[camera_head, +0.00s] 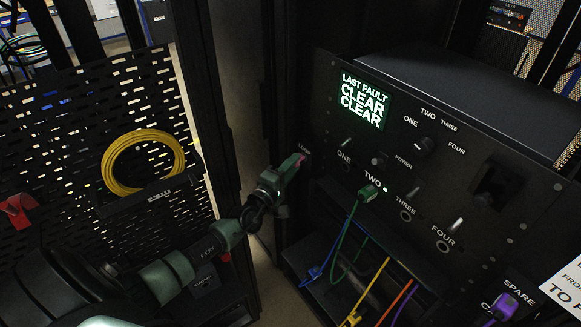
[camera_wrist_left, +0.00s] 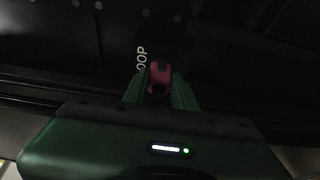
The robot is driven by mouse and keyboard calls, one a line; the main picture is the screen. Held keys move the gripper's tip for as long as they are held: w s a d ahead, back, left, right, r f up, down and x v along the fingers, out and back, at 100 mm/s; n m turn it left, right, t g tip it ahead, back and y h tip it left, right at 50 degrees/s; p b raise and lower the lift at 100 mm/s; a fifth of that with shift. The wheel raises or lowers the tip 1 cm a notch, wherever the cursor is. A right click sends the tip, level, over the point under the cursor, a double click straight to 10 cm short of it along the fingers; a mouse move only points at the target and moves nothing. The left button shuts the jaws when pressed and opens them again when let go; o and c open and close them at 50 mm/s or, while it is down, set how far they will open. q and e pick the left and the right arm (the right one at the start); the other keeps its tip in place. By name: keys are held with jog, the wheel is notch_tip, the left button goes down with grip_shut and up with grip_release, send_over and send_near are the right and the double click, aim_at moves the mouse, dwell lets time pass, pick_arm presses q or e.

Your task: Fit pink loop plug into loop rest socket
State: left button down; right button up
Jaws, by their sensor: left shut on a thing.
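My left gripper (camera_head: 294,166) is at the left edge of the black panel (camera_head: 334,110), by a label that the arm partly covers. In the left wrist view, my left gripper (camera_wrist_left: 159,88) has its green fingers shut on the pink loop plug (camera_wrist_left: 160,72). The plug points toward a dark surface beside a label ending in "OOP". A small bit of the pink plug (camera_head: 302,159) shows at the fingertips in the head view. The loop rest socket is hidden or too dark to make out, so I cannot tell whether the plug touches it. My right gripper is not in view.
A green plug (camera_head: 368,193) sits at position TWO on the panel. Blue, green, yellow and orange cables hang below it over a dark shelf. A purple plug (camera_head: 505,305) is at lower right. A yellow cable coil (camera_head: 143,161) hangs on the perforated panel (camera_head: 60,130) at left.

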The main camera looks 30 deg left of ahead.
pick_arm(q)
jog(key=shift+w+d, duration=0.1)
jog(key=shift+w, duration=0.15)
jog(key=c, duration=1.1)
grip_release()
jog(key=shift+o, duration=0.2)
jog(key=s, duration=0.7)
jog(key=shift+s, duration=0.4)
